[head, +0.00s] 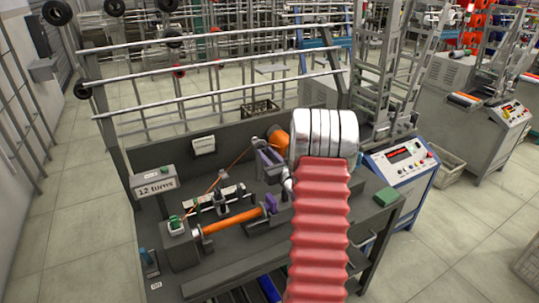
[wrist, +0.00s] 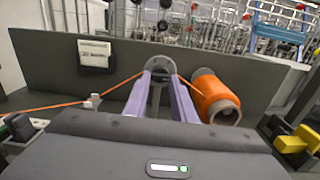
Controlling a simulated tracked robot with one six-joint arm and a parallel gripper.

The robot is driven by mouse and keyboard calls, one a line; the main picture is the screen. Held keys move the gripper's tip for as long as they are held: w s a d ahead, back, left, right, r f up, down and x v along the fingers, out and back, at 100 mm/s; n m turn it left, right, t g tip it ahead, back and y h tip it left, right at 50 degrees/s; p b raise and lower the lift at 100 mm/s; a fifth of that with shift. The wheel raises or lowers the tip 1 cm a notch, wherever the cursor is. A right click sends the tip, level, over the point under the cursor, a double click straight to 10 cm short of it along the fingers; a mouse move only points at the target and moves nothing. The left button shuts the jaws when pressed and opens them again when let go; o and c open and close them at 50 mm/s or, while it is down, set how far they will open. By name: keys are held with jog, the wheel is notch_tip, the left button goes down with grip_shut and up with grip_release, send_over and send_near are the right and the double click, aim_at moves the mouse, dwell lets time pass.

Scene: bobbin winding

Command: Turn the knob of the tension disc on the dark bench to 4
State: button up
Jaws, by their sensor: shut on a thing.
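The dark bench (head: 250,262) is in the middle of the head view. In the wrist view, the two purple fingers of my gripper (wrist: 160,76) reach forward and close on the small dark round knob of the tension disc (wrist: 159,62), in front of the bench's upright back panel. The fingers partly cover the knob, and I cannot read any scale or setting. An orange yarn runs to the knob from the left and from the orange spool (wrist: 214,98) on the right. In the head view, my gripper (head: 262,147) is at the back panel, and the knob is not clearly visible.
A sign reading "12 turns" (head: 155,184) stands at the bench's left. A white card (head: 203,145) is on the back panel. Metal rails stand behind.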

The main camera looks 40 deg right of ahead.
jog(key=shift+d+r, duration=0.15)
jog(key=shift+r, duration=0.25)
jog(key=o, duration=1.1)
jog(key=shift+f, duration=0.2)
jog(key=shift+c, duration=0.2)
jog(key=v, duration=1.4)
jog(key=shift+w+f, duration=0.1)
